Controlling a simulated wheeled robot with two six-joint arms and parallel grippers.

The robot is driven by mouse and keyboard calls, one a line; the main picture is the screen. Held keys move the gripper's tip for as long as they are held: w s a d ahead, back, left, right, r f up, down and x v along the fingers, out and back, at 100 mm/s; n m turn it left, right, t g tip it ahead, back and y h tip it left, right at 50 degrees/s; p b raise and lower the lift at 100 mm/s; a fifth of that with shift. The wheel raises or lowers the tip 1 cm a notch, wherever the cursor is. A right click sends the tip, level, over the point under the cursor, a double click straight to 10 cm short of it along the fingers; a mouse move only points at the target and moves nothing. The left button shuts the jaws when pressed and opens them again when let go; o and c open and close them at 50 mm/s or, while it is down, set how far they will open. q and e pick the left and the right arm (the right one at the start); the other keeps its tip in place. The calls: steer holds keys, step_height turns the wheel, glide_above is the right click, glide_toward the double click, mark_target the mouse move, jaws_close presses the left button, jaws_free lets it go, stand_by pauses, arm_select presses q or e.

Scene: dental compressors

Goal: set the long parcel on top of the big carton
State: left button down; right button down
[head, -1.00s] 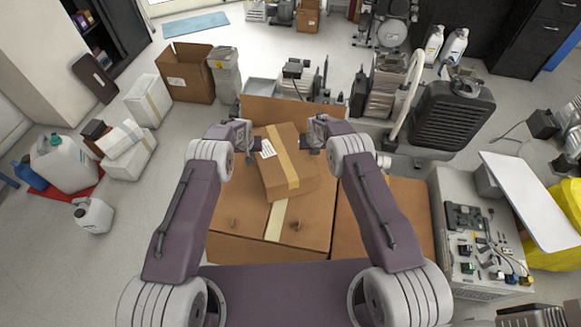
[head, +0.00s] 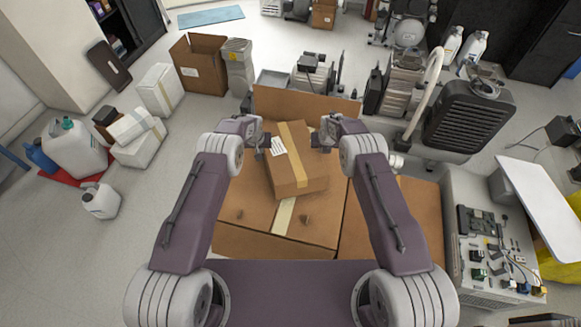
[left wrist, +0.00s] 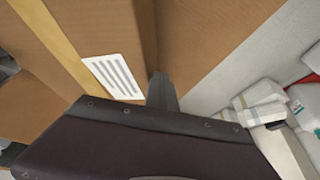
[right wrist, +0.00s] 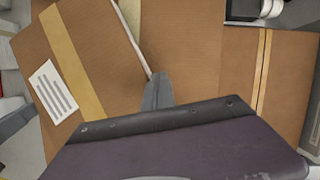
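The long parcel (head: 313,178) is a brown box with a tan tape strip and a white label. It lies slightly turned over the big carton (head: 250,214), a wide brown box with tape; I cannot tell whether it rests on it or hangs just above. My left gripper (head: 262,146) is at the parcel's left side and my right gripper (head: 322,141) at its right side. In the left wrist view (left wrist: 161,90) and right wrist view (right wrist: 157,90) the fingers show as one closed tip by the parcel's edges. Contact is hard to judge.
Another brown carton (head: 405,225) stands right of the big carton. A raised brown panel (head: 300,103) is behind it. A black ribbed unit (head: 468,120) and a bench with small parts (head: 490,250) stand to the right. Open floor (head: 170,210) lies to the left.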

arm_select(q)
steer(key=shift+s+a+r, duration=0.1)
steer(key=shift+a, duration=0.6)
steer(key=c, duration=2)
jaws_free()
steer(key=shift+a, duration=0.15)
steer(key=shift+o, duration=1.4)
arm_select(e)
steer(key=shift+s+d+r, duration=0.1)
steer(key=shift+s+d, duration=0.05)
steer(key=shift+d, duration=0.7)
arm_select(q)
steer(key=shift+a, duration=0.1)
arm_select(e)
steer(key=c, duration=1.7)
jaws_free()
arm_select(q)
steer(key=v, duration=1.2)
arm_select(e)
steer(key=v, duration=1.2)
steer(key=shift+d, duration=0.1)
